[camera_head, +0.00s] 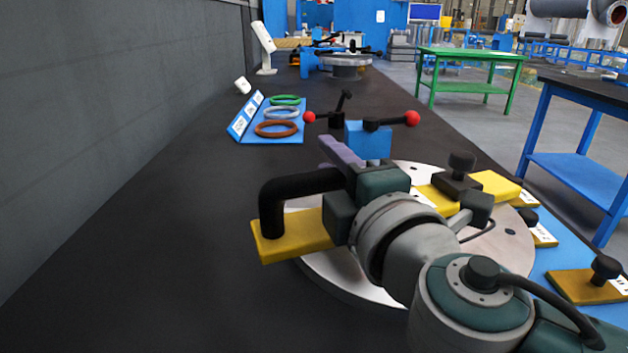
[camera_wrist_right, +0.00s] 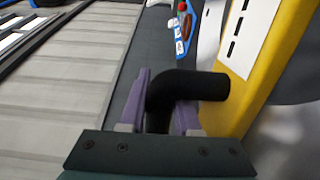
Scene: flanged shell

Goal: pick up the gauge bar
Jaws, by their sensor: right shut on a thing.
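The gauge bar (camera_head: 292,236) is a long yellow bar with a black arched handle (camera_head: 298,184). It spans a pale round flange disc (camera_head: 345,285); I cannot tell whether it touches it. My right gripper (camera_head: 340,154) is over the bar, its purple fingers shut on the handle. In the right wrist view the handle (camera_wrist_right: 195,86) passes between the fingers (camera_wrist_right: 160,105), with the yellow bar (camera_wrist_right: 262,65) and its white marked label to the right. My right wrist hides the bar's middle. My left gripper is out of view.
Smaller yellow pieces with black knobs (camera_head: 585,287) lie on a blue mat (camera_head: 560,258) at right. A blue block with red-knobbed levers (camera_head: 367,140) stands behind the disc. Green, grey and brown rings (camera_head: 276,129) sit behind left. A grey wall (camera_head: 110,100) bounds the left; the left bench is clear.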

